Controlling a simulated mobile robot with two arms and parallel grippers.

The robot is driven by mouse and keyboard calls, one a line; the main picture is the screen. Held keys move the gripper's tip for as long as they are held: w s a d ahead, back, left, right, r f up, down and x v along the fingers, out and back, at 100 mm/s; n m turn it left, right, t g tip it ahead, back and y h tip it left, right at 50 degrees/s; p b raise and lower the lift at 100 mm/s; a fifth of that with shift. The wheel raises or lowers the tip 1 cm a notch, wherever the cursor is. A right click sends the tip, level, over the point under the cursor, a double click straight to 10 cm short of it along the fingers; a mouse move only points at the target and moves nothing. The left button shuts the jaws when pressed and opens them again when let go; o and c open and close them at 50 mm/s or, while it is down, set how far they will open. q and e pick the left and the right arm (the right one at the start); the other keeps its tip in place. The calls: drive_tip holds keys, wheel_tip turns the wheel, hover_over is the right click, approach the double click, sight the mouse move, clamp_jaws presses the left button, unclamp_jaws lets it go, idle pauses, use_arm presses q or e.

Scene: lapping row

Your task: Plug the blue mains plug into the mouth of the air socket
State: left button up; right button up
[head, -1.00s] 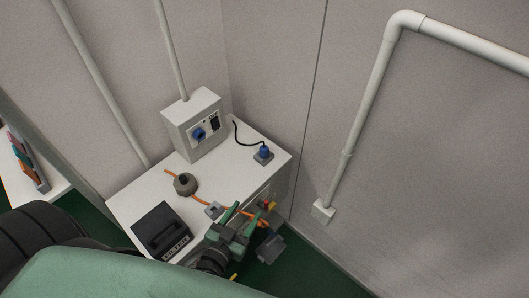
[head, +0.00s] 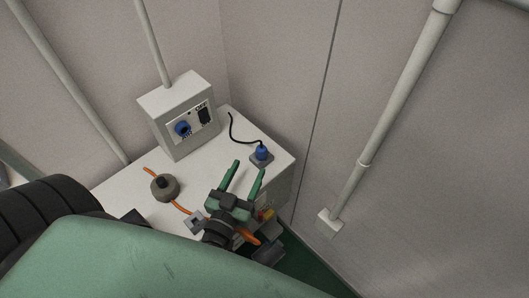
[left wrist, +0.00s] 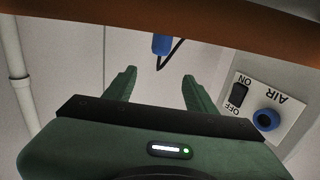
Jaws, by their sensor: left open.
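The blue mains plug (head: 262,152) stands upright on a small grey base at the back right of the white top, with a black cord. The air socket (head: 183,129) is a blue-ringed round mouth on the front of a grey wall box. My left gripper (head: 249,166) is open and empty, its fingers pointing toward the plug and apart from it. In the left wrist view, the plug (left wrist: 161,45) shows beyond the gap between the fingertips (left wrist: 160,75). The socket (left wrist: 266,120) is at the right there, beside an upside-down AIR label. My right gripper is not in view.
A black switch (head: 205,115) sits beside the socket. The cable passes behind my left gripper. Walls close in behind and to the right; a conduit (head: 387,110) runs down the right wall.

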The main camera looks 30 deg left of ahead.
sight(259, 153)
use_arm(q)
drive_tip(key=shift+w+f+b, duration=0.25)
drive_tip(key=shift+f+b, duration=0.05)
drive_tip(key=shift+f, duration=0.45)
drive_tip(key=shift+w+f, duration=0.1)
drive_tip(key=shift+w, duration=0.15)
drive_tip(key=w, duration=0.7)
drive_tip(key=shift+w+a, duration=0.25)
drive_tip(key=shift+a, duration=0.1)
clamp_jaws()
